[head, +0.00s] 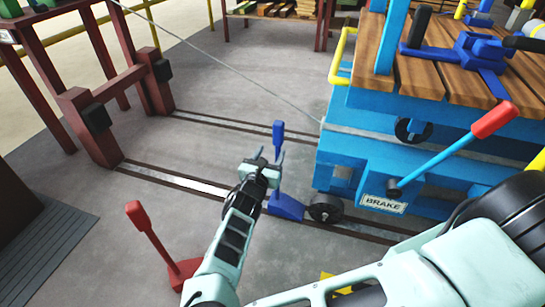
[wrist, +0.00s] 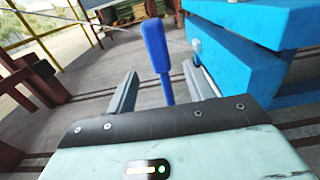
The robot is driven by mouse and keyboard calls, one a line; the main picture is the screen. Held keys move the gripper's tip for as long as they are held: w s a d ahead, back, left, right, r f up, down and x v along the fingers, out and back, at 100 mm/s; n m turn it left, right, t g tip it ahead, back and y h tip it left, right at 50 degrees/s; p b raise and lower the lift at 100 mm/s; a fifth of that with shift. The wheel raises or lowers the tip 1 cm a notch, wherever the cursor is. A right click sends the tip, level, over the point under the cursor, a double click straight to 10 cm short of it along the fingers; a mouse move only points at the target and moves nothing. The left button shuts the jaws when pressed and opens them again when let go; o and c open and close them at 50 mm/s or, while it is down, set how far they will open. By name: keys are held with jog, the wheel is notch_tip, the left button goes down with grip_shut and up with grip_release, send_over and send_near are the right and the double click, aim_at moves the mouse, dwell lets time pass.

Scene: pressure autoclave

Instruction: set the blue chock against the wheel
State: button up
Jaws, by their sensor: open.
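The blue chock (head: 286,207) sits on the near rail, just left of the cart's small dark wheel (head: 325,208). It looks close to the wheel, but I cannot tell whether they touch. Its upright blue handle (head: 278,138) rises above my gripper (head: 268,155). My gripper is open, with its fingers pointing toward the handle. In the wrist view the handle (wrist: 157,55) appears between the two fingers (wrist: 160,90), nearer the right one, with gaps on both sides. My gripper hides part of the handle's shaft in the head view.
The blue cart (head: 350,150) with a wooden deck stands right, with a red-tipped brake lever (head: 492,120) jutting out. A red-handled piece (head: 135,212) stands on the floor at left front. A dark red end stop (head: 90,110) stands at the rails' left end. The track between is clear.

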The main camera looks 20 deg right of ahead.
jog(key=s+d+f+m+g, duration=0.3)
jog(key=s+d+m+g, duration=0.3)
jog(key=s+m+g, duration=0.15)
jog(key=s+a+m+g+y, duration=0.25)
jog(key=s+m+g, duration=0.25)
jog(key=s, duration=0.4)
jog(key=s+a+r+m+g+y, duration=0.3)
jog(key=s+a+r+m+y, duration=0.25)
jog(key=s+a+r, duration=0.45)
jog(key=s+r+m+y, duration=0.1)
jog(key=s+r+y, duration=0.1)
jog(key=r, duration=0.5)
jog(key=s+r+m+t+y, duration=0.1)
jog(key=s+r+y, duration=0.1)
jog(key=s+r, duration=0.3)
notch_tip(320, 180, up, 3)
jog(key=shift+s+a+m, duration=0.25)
jog(key=shift+a+m, duration=0.05)
jog(key=shift+r+t, duration=0.15)
jog(key=shift+t, duration=0.1)
